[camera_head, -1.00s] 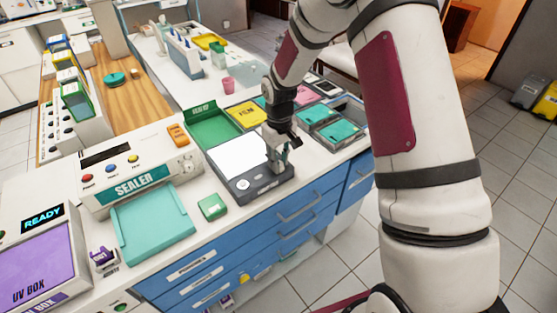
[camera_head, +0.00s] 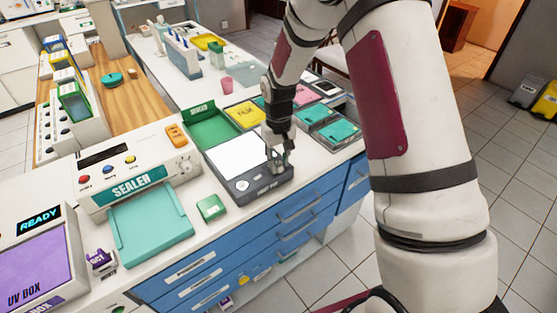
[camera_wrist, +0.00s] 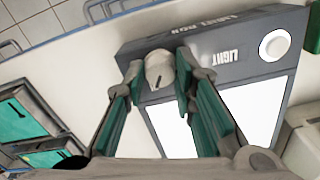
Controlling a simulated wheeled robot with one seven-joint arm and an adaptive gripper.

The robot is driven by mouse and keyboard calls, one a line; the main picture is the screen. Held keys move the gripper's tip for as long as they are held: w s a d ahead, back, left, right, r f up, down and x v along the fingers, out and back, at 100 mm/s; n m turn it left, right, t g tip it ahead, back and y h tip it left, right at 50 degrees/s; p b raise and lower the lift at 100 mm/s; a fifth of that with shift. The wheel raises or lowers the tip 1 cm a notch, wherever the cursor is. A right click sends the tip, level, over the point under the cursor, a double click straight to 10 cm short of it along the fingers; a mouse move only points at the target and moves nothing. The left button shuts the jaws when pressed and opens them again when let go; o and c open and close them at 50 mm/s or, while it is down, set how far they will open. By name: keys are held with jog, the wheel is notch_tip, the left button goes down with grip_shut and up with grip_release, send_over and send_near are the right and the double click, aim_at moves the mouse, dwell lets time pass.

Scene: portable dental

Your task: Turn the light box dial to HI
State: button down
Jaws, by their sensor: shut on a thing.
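The light box (camera_head: 262,192) is a dark grey box with a lit white panel (camera_head: 238,156), standing near the counter's front edge. In the wrist view the light box (camera_wrist: 224,42) shows the word LIGHT and a round white button (camera_wrist: 275,45). Its dial (camera_wrist: 159,68) is a pale knob with a dark pointer mark. My gripper (camera_head: 279,160) is over the right end of the box. In the wrist view my gripper (camera_wrist: 160,62) has its two green-padded fingers around the dial, shut on it. The HI marking cannot be made out.
A small green box (camera_head: 211,208) and a teal tray (camera_head: 150,228) lie left of the light box. A sealer (camera_head: 135,165) stands behind the tray. A green tray (camera_head: 212,128) and teal cases (camera_head: 338,131) sit behind and to the right.

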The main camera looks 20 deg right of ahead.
jog(key=c, duration=1.3)
grip_release()
notch_tip(320, 180, up, 12)
notch_tip(320, 180, up, 8)
jog(key=t, duration=0.1)
send_over(278, 164)
jog(key=s, duration=0.5)
jog(key=s+r+t, duration=0.3)
jog(key=s+r, duration=0.7)
jog(key=s, duration=0.4)
jog(key=shift+t, duration=0.7)
jog(key=s, duration=0.9)
jog(key=shift+s+d+r, duration=0.2)
jog(key=shift+r, duration=0.15)
